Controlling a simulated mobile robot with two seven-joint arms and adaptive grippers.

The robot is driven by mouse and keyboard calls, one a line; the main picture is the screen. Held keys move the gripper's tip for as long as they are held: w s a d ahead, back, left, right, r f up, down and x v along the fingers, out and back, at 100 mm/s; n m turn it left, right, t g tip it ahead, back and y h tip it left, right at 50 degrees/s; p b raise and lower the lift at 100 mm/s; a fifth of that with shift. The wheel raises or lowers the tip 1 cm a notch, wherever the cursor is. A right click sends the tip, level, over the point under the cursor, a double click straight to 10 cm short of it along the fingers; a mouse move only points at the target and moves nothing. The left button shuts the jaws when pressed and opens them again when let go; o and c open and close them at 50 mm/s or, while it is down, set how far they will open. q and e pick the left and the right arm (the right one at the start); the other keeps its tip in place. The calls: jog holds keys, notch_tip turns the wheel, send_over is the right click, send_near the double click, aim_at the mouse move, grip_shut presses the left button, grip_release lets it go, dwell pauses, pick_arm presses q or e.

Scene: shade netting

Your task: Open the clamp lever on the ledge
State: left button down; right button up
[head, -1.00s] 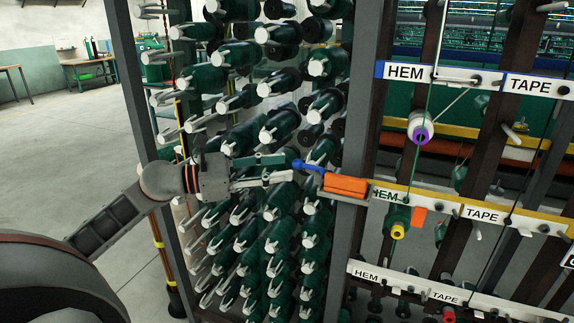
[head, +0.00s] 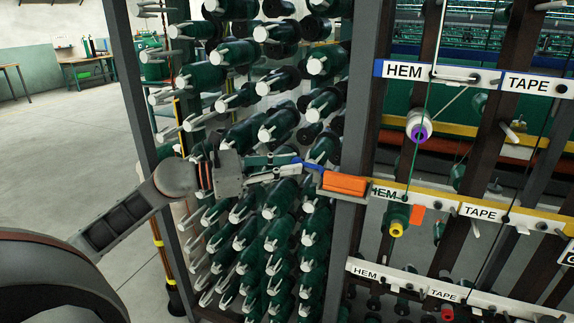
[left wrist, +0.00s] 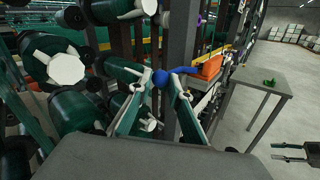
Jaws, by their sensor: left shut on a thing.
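The clamp on the ledge has an orange body (head: 345,184) and a blue lever (head: 308,165) that sticks out to the left, roughly level. The left wrist view shows the lever (left wrist: 181,71) with its round knob, and the orange body (left wrist: 210,67) behind it. My left gripper (head: 294,166) is shut on the lever's knob end; in the left wrist view its fingertips (left wrist: 161,84) sit on either side of the knob. My right gripper (left wrist: 289,152) shows at the right edge of the left wrist view, fingers apart and empty. It is outside the head view.
Green bobbins (head: 284,195) on pegs crowd behind and below my left gripper. A grey post (head: 350,225) stands behind the clamp. Rails labelled HEM and TAPE (head: 470,207) lie to the right. A grey table (left wrist: 262,88) stands on open floor in the left wrist view.

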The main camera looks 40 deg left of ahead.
pick_arm(q)
jog(key=h+b, duration=0.1)
jog(key=b, duration=0.1)
jog(key=w+m+g+h+b, duration=0.1)
jog(key=b, duration=0.1)
jog(key=shift+a+r+m+g+b, duration=0.1)
jog(key=shift+a+m+g+b, duration=0.05)
jog(key=shift+m+g+b, duration=0.15)
jog(key=c, duration=2)
grip_release()
jog(key=shift+o, duration=0.6)
pick_arm(e)
jog(key=shift+w+a+f, duration=0.1)
jog(key=shift+w+f, duration=0.05)
jog(key=shift+f, duration=0.3)
jog(key=shift+w+a+f, duration=0.1)
jog(key=shift+f, duration=0.3)
jog(key=shift+f, duration=0.1)
pick_arm(q)
jog(key=v, duration=0.8)
